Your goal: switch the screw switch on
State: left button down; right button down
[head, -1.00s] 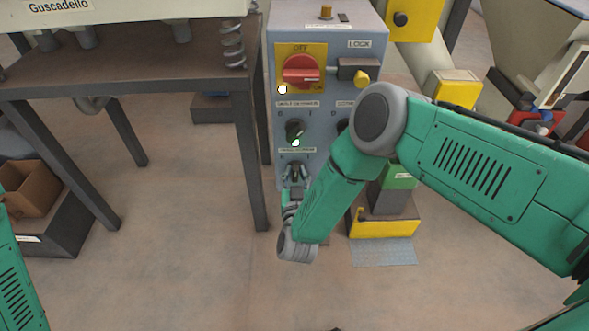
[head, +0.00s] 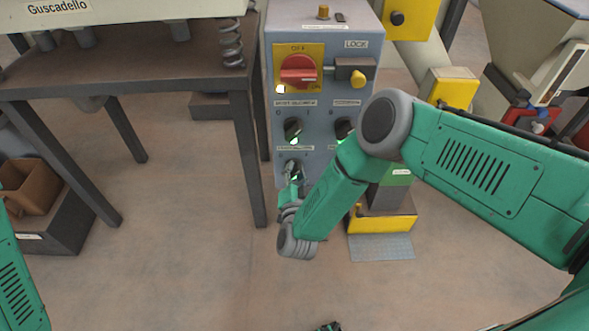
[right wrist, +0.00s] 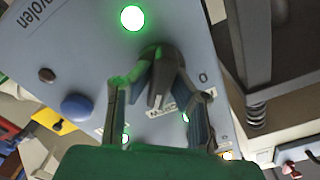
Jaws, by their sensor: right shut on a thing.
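The grey-blue control panel (head: 316,40) stands at the middle of the head view, with dark rotary knobs under blurred labels. My right gripper (head: 292,172) is at the lower left knob. In the right wrist view the right gripper (right wrist: 157,100) has one finger on each side of this dark knob (right wrist: 157,72) and is shut on it. The knob's grip is slanted. I cannot read its label well enough to tell whether it is the screw switch. A green lamp (right wrist: 132,18) is lit near it.
A red main switch (head: 298,68) on a yellow plate and a lock (head: 356,72) sit higher on the panel. Another dark knob (head: 293,128) is just above my right gripper. A dark metal table (head: 150,70) stands close on the left. A blue button (right wrist: 76,107) shows in the wrist view.

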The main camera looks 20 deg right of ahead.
jog(key=shift+s+a+f, duration=0.2)
jog(key=shift+s+f, duration=0.1)
jog(key=shift+f, duration=0.05)
jog(key=c, duration=1.5)
grip_release()
jog(key=shift+w+r, duration=0.15)
jog(key=v, duration=1.2)
